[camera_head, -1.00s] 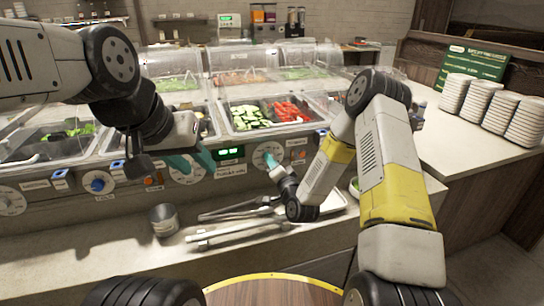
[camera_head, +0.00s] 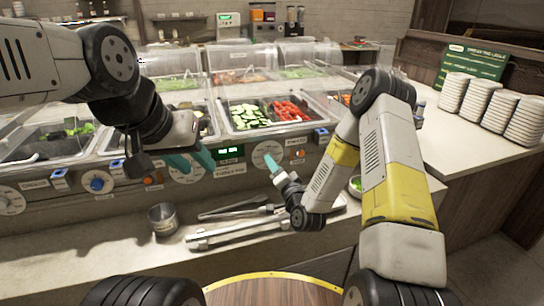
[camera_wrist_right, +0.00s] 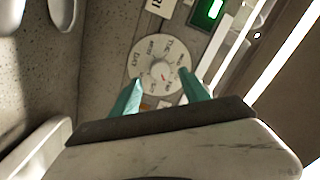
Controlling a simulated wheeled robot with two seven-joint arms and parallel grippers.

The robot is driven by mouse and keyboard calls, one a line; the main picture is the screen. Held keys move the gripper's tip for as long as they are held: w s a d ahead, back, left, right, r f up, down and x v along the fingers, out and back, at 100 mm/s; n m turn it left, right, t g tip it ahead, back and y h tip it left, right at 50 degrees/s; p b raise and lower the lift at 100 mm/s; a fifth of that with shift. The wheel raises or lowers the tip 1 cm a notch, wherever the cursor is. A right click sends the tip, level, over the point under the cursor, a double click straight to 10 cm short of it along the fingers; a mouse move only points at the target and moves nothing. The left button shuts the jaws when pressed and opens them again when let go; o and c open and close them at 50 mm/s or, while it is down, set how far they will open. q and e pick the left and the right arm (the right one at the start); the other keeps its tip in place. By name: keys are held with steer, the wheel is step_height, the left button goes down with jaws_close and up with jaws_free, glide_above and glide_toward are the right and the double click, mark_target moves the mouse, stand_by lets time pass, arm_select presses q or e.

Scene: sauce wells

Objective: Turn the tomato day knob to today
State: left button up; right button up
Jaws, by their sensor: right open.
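The tomato pan (camera_head: 287,110) holds red pieces in the counter. Below it on the front panel is a pale round day knob (camera_head: 267,153) with lettering around its rim. In the right wrist view the knob (camera_wrist_right: 160,64) has a small hub, and its words are too small to read surely. My right gripper (camera_head: 271,163) is just in front of the knob's lower part. In the right wrist view its teal fingers (camera_wrist_right: 161,78) are apart, one on each side of the knob's lower half, with nothing held; contact cannot be told. My left gripper (camera_head: 191,158) has its fingers apart near another dial (camera_head: 183,174).
A green-lit display (camera_head: 229,152) is left of the knob. Orange buttons and blue switches line the panel. A metal cup (camera_head: 162,218) and tongs (camera_head: 240,232) lie on the ledge below. Plate stacks (camera_head: 490,104) stand at the right.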

steer(key=v, duration=0.4)
